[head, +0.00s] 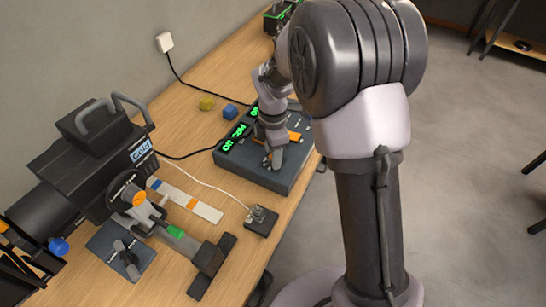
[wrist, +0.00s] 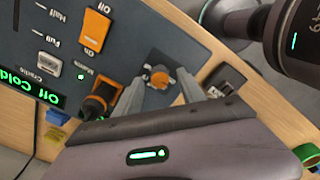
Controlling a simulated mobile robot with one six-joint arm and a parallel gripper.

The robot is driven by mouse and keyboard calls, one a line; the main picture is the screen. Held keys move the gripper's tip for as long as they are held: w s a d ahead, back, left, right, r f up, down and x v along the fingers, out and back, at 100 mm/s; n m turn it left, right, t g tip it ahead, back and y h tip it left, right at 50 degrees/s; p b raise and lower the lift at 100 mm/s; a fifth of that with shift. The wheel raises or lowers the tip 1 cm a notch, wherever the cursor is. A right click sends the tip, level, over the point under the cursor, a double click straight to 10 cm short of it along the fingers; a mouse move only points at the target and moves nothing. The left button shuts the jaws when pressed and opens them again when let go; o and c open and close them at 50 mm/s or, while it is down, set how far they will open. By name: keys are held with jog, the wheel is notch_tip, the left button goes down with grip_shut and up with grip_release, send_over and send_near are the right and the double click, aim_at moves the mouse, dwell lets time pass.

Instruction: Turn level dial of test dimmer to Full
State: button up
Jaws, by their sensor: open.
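A small orange dial (wrist: 160,78) on a dark base sits near the corner of the blue-grey control panel (wrist: 190,42). In the wrist view my gripper (wrist: 161,84) is open, with one finger on each side of the dial. I cannot tell whether the fingers touch it, and its pointer setting is too small to read. The panel carries printed labels including Half, Full and Off. In the head view the panel is the dark box (head: 240,174) with green displays, and my gripper (head: 273,160) reaches down over it, hiding the dial.
An orange rocker switch (wrist: 96,28) and an orange handle (wrist: 97,104) stand near the dial. A small grey box (head: 262,221) with a white cable lies in front of the panel. A large black lamp (head: 95,170) fills the left. Yellow (head: 207,103) and blue (head: 230,112) blocks lie behind.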

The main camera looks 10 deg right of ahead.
jog(key=shift+f, duration=0.3)
jog(key=shift+c, duration=0.5)
grip_shut()
